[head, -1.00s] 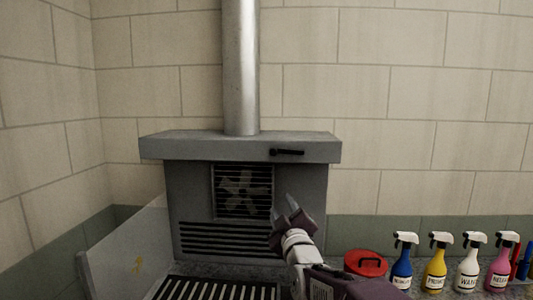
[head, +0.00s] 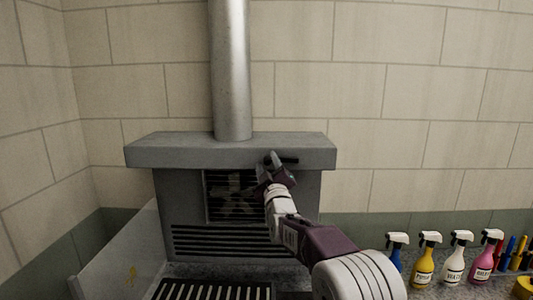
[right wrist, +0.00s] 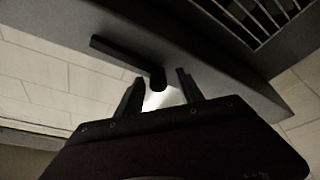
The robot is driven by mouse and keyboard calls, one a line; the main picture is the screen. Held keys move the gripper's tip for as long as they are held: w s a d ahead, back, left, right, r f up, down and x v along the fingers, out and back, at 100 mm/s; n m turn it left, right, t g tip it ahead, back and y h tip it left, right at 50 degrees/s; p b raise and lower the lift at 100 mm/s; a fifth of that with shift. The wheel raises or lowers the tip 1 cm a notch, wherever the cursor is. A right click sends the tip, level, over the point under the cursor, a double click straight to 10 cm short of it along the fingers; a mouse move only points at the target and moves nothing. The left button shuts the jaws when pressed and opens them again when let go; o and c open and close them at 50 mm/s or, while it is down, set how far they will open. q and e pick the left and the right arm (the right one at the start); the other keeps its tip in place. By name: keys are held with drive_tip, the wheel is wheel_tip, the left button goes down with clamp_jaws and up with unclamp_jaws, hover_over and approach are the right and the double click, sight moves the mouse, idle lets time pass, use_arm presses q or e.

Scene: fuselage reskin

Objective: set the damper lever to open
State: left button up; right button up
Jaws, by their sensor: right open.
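The damper lever (head: 289,160) is a short black bar lying about level on the front face of the grey hood (head: 180,152). My right gripper (head: 268,163) is open at the lever's left end. In the right wrist view the lever (right wrist: 122,57) runs at a slant, and its bent dark end sits between the two open fingers (right wrist: 160,92), apparently apart from both. Whether the fingers touch it is hard to tell. I see no open or closed marking on the hood. My left gripper is not in view.
A metal duct (head: 231,75) rises from the hood. A fan grille (head: 230,198) sits below it, partly behind my right arm. Several spray bottles (head: 455,262) stand at the right. A grey side panel (head: 120,255) stands at the left.

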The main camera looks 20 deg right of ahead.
drive_tip(key=shift+w+d+r, duration=0.1)
drive_tip(key=shift+w+r, duration=0.25)
drive_tip(key=shift+w+f, duration=0.1)
drive_tip(key=shift+c, duration=0.8)
clamp_jaws()
idle(0.4)
